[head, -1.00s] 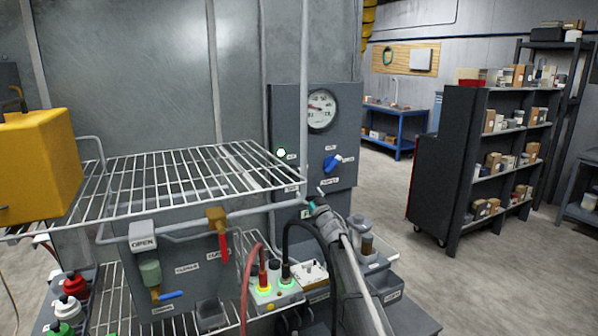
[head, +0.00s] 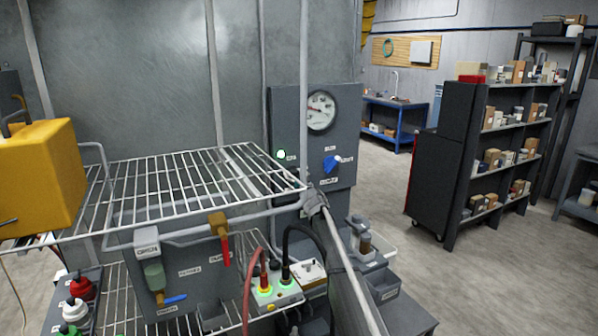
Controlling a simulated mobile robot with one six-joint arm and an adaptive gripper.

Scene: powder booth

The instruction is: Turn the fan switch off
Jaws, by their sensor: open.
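A blue rotary switch (head: 331,164) sits on the grey panel (head: 290,104) below a round gauge (head: 321,111). Its handle looks tilted, upper end to the right. Small labels stand above, right of and below it, too blurred to read, so I cannot confirm which setting it points to or that it is the fan switch. I cannot make out my gripper in the head view. Nothing is seen touching the blue switch.
A wire rack (head: 185,185) with metal tubes stands in front of the panel, carrying a yellow box (head: 38,178) at left. Below are a red-handled valve (head: 225,248), a lit socket box (head: 278,293) and cables. Open floor (head: 400,230) lies at right before the dark shelf (head: 450,165).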

